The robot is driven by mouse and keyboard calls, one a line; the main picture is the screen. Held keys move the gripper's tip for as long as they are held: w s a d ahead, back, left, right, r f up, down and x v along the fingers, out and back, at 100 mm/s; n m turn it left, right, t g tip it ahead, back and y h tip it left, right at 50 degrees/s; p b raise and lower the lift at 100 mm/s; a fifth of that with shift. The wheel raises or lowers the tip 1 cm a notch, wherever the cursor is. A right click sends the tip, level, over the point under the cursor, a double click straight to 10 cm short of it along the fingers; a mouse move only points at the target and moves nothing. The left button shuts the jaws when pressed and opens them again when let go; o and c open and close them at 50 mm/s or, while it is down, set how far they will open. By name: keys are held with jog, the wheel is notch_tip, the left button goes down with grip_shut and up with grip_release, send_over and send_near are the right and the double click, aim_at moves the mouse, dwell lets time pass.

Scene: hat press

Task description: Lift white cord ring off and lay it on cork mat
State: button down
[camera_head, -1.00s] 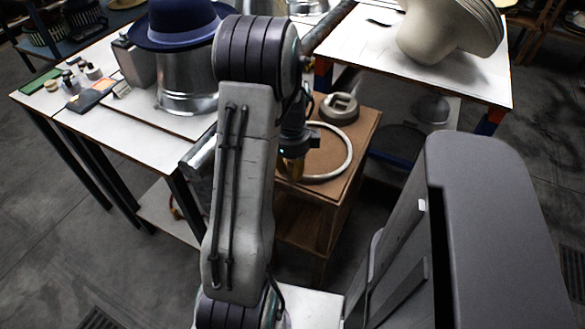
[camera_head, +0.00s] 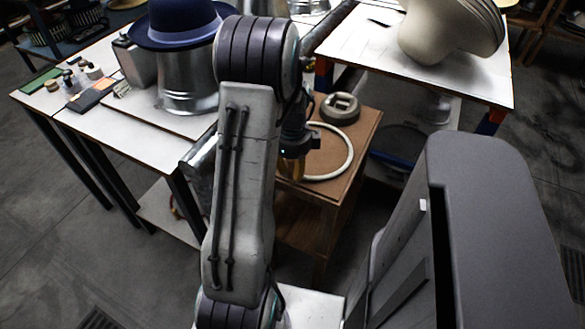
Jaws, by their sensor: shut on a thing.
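The white cord ring (camera_head: 350,152) is a thin pale hoop, level at the brown cork-coloured top (camera_head: 367,124) of a low wooden stand. I cannot tell whether it touches that surface all round. My gripper (camera_head: 292,168) points down at the ring's left side and is shut on the ring there. My arm hides the ring's left part, and the fingertips are small and partly hidden. I cannot make out a separate edge of the cork mat.
A blue hat (camera_head: 182,28) rests on a metal cylinder (camera_head: 188,88) on the left white table (camera_head: 150,125). A pale hat form (camera_head: 432,38) stands on the right table (camera_head: 470,78).

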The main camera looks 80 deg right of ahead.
jog(key=c, duration=1.1)
grip_release()
jog(key=shift+r, duration=0.1)
jog(key=shift+r+p, duration=2.85)
jog(key=shift+r, duration=0.85)
